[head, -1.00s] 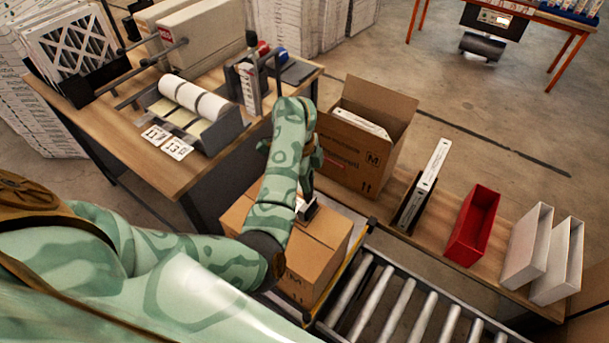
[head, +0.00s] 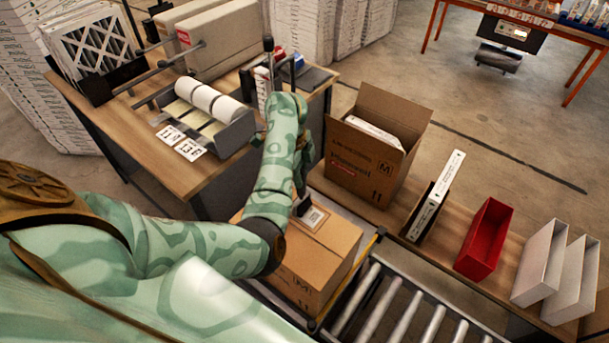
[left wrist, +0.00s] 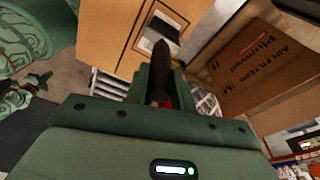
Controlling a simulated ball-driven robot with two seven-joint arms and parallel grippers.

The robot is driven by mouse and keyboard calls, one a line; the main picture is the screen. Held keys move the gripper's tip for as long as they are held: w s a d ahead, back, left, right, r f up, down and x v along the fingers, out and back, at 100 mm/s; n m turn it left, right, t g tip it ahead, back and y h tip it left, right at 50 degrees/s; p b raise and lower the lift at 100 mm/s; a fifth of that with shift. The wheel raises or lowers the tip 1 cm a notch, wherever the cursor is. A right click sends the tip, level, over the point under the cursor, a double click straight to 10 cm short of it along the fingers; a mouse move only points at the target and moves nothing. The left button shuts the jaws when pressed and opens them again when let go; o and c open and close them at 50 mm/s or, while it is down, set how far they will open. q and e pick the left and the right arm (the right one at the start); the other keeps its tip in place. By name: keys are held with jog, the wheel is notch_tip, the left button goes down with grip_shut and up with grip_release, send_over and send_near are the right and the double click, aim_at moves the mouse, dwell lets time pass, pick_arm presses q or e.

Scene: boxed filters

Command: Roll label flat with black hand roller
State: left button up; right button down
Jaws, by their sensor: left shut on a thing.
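A closed brown carton (head: 325,250) sits at the end of the roller conveyor. A white printed label (head: 315,217) lies on its top and also shows in the left wrist view (left wrist: 145,42). My left gripper (head: 301,178) is over the carton, shut on the black hand roller (head: 302,206). The roller's dark handle (left wrist: 161,75) points from the jaws towards the label in the left wrist view. The roller is at the label's edge and covers part of it; I cannot tell whether it touches. My right gripper is not in view.
An open carton (head: 365,160), a red bin (head: 485,240) and white open boxes (head: 540,262) stand to the right. The conveyor (head: 385,310) runs along the front. The workbench (head: 185,175) with a label dispenser (head: 225,130) is at the left.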

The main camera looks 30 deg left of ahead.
pick_arm(q)
jog(key=shift+w+a, duration=0.1)
jog(key=shift+a, duration=0.9)
jog(key=shift+r, duration=0.1)
notch_tip(320, 180, up, 8)
jog(key=p, duration=0.7)
